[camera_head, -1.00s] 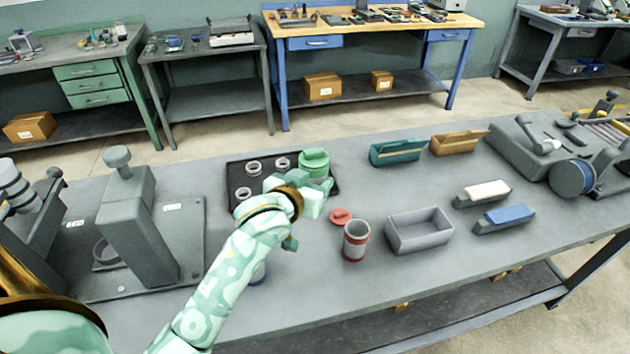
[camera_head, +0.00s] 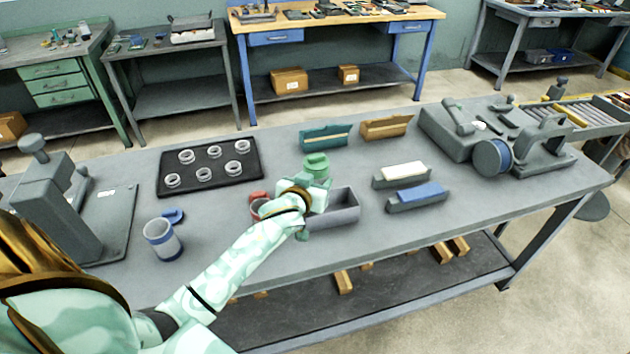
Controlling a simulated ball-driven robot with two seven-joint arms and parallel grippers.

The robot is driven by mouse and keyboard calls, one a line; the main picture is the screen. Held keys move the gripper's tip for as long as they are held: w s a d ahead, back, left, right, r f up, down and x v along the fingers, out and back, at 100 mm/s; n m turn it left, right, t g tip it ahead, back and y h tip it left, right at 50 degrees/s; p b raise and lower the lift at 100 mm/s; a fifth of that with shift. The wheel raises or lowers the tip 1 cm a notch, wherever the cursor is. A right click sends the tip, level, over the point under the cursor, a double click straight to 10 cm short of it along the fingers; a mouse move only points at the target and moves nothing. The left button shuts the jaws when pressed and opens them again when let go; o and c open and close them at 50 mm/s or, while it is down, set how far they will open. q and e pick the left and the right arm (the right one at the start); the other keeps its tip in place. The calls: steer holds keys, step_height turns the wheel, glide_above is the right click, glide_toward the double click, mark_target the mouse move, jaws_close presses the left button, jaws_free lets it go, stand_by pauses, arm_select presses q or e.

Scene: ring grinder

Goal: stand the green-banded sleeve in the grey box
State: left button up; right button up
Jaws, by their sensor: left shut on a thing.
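The green-banded sleeve (camera_head: 316,166) is in my left gripper (camera_head: 317,186). Its green top shows upright above the fingers; its lower part is hidden by the gripper. The gripper is shut on it at the left end of the grey box (camera_head: 345,213). The hand covers the box's left part, so I cannot tell whether the sleeve's bottom is above the box or inside it. The visible right part of the box looks empty. My right gripper is not in view.
A red-banded sleeve (camera_head: 257,208) stands left of the hand, partly hidden. A black tray (camera_head: 213,184) holds several rings. White (camera_head: 403,172) and blue (camera_head: 420,192) blocks lie right of the box.

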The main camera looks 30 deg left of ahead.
arm_select(q)
step_height(320, 180, down, 2)
steer(key=shift+d+f+b, duration=0.1)
steer(key=shift+b, duration=0.95)
steer(key=shift+f+b, duration=0.6)
steer(key=shift+b, duration=0.2)
steer(key=shift+f+b, duration=1.25)
steer(key=shift+f, duration=0.95)
steer(key=o, duration=0.9)
steer(key=shift+s, duration=0.1)
